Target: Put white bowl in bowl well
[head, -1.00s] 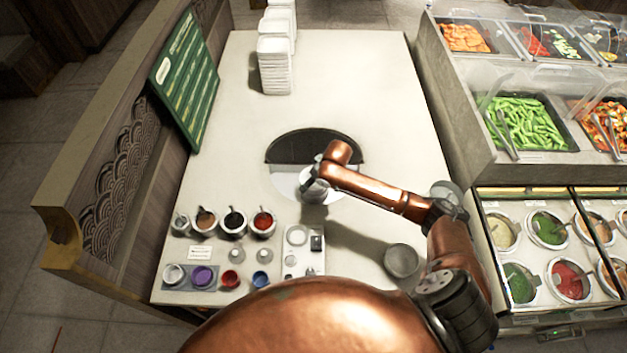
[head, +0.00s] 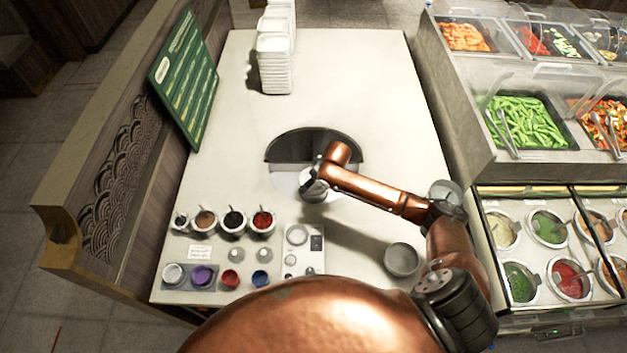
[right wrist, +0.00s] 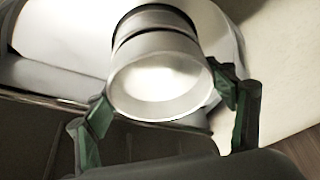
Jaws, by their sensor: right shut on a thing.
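The round bowl well (head: 342,151), with a dark far wall, is sunk into the pale counter in the head view. My right gripper (head: 313,184) is over the near part of this well. It is shut on the white bowl (head: 311,192), which is partly hidden by the gripper and arm. In the right wrist view the bowl (right wrist: 160,88) has its round opening toward the camera, between the two dark green fingers of the gripper (right wrist: 165,110). I cannot tell whether the bowl touches the well's floor. My left gripper is not in view.
Small sauce pots (head: 234,222) and coloured cups (head: 203,275) stand at the front left. A grey round container (head: 402,260) is at the front right. A stack of white dishes (head: 274,65) stands at the back. Food bins (head: 522,122) line the right. The middle back counter is clear.

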